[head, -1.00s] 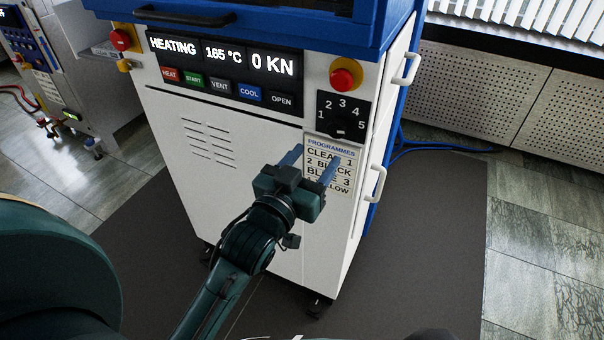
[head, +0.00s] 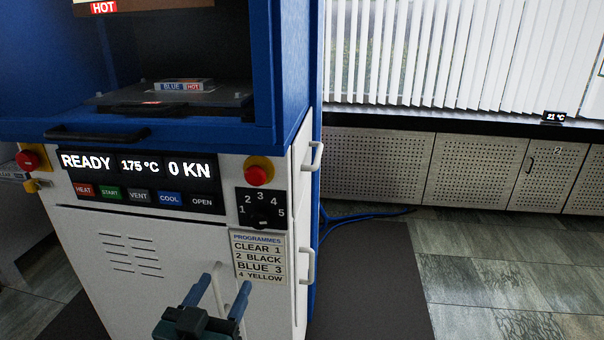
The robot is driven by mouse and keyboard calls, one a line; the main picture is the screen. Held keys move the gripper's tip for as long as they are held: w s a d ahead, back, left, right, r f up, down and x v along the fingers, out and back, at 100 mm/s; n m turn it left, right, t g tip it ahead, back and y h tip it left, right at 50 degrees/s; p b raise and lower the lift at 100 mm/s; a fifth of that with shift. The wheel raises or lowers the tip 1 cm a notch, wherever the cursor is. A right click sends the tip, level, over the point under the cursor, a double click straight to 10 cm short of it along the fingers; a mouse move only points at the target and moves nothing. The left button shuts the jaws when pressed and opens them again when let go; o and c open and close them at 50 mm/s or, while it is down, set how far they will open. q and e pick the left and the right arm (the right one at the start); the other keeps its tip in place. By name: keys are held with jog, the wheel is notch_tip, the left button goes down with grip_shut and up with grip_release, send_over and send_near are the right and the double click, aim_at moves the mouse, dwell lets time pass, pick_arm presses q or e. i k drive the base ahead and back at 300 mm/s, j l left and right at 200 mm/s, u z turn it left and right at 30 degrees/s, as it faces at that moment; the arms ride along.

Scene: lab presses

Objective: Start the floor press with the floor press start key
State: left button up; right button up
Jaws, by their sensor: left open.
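The floor press (head: 85,240) is a white cabinet with a blue upper frame. Its display (head: 138,165) reads READY, 175 °C and 0 KN. The green start key (head: 110,193) sits in the key row below, between the red HEAT key (head: 85,190) and the VENT key (head: 139,196). My left gripper (head: 225,281) is open and empty, its two blue fingers pointing up and forward. In the picture it is below and right of the start key, overlapping the lower cabinet front, apart from the keys. My right gripper is not in view.
A red stop button (head: 258,174) and a programme dial (head: 262,211) are right of the keys. A black handle (head: 98,134) juts out above the display. A mould marked BLUE, HOT (head: 184,85) lies on the lower platen (head: 150,98). Open floor lies right.

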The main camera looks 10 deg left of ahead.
aim_at(108, 191)
jog(key=k+j, duration=0.15)
jog(key=k, duration=0.7)
